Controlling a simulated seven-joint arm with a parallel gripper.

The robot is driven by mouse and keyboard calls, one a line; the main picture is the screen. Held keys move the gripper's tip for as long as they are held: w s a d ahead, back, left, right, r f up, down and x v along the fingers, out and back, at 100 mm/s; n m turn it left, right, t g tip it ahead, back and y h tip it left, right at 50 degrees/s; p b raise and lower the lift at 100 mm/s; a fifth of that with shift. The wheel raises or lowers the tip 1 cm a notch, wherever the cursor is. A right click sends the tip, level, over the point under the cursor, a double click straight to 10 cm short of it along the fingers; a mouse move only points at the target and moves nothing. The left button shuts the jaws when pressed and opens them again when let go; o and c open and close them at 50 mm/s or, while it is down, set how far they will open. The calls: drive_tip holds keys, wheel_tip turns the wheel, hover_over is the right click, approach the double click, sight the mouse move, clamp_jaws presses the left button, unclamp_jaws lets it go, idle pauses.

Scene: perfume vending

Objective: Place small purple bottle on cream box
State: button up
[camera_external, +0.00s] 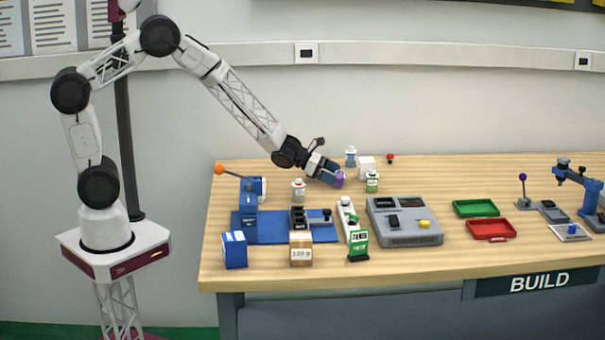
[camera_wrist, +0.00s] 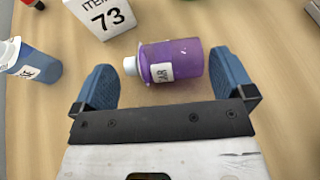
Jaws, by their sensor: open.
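The small purple bottle (camera_wrist: 187,62) appears to lie on its side, its white cap to the left and a white label on its body. My gripper (camera_wrist: 162,66) is open, its blue fingers on either side of the bottle with a gap visible at each side. In the external view the bottle (camera_external: 339,180) shows at the fingertips of my gripper (camera_external: 333,174), low over the back of the table. A tan box (camera_external: 301,252) with a white label stands near the front edge. A white box (camera_external: 367,165) marked 73 stands behind the bottle. Which one is the cream box, I cannot tell for sure.
A blue bottle (camera_external: 350,158), a green bottle (camera_external: 372,183) and a small red item (camera_external: 390,157) are close to my gripper. A white bottle (camera_external: 298,191), blue box (camera_external: 234,250), green sign (camera_external: 358,245) and grey machine (camera_external: 404,226) stand further forward. Trays lie right.

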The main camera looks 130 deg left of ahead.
drive_tip(key=shift+v, duration=2.6)
drive_tip(key=shift+w+r, duration=0.1)
